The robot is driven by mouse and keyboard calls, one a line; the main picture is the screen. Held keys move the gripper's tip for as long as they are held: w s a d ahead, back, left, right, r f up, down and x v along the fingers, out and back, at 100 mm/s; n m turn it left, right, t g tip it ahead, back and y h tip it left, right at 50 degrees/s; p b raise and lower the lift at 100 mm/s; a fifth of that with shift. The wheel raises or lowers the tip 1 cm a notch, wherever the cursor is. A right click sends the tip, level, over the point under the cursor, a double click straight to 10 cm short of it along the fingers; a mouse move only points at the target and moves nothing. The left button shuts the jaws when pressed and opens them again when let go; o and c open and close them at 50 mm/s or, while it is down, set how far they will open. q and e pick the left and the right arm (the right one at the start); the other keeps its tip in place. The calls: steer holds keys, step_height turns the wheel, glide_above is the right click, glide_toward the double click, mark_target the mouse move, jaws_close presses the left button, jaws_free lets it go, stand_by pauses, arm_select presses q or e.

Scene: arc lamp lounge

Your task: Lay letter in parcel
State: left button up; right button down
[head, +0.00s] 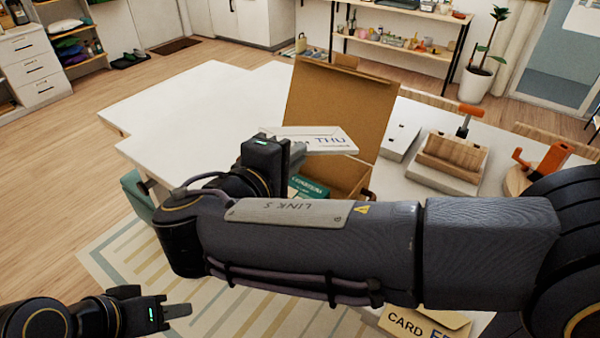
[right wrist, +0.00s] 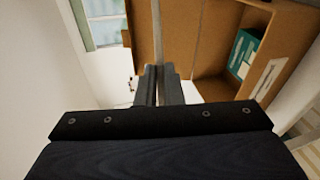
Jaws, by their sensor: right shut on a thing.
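A white letter (head: 318,140) marked "THU" is held flat in my right gripper (head: 298,150), above the open cardboard parcel (head: 335,100). In the right wrist view the letter (right wrist: 157,35) shows edge-on as a thin strip between the shut fingers (right wrist: 158,85). The parcel's flap stands up at the back. Inside the parcel (right wrist: 205,90) lies a green box (head: 310,187), also seen in the right wrist view (right wrist: 242,52). My forearm hides much of the parcel's front. My left gripper (head: 180,310) is low at the left, away from the table and empty; its finger gap is unclear.
The white table (head: 190,110) is bare left of the parcel. Right of it stand a wooden block on a grey base (head: 450,160) and an orange-handled tool (head: 550,160). A tan envelope marked "CARD" (head: 410,323) lies at the front, partly hidden by my arm.

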steer(key=w, duration=0.1)
steer(key=w+f, duration=0.1)
steer(key=w, duration=0.1)
steer(key=w+p, duration=0.1)
steer(key=shift+w+f, duration=0.35)
steer(key=shift+f, duration=0.05)
steer(key=w+f+p, duration=0.1)
steer(key=w+f, duration=0.5)
steer(key=f, duration=0.3)
steer(key=shift+a+f, duration=0.15)
steer(key=shift+f, duration=0.2)
steer(key=shift+f+b, duration=0.6)
steer(key=shift+b, duration=0.1)
steer(key=c, duration=1.6)
jaws_free()
steer(key=shift+o, duration=0.2)
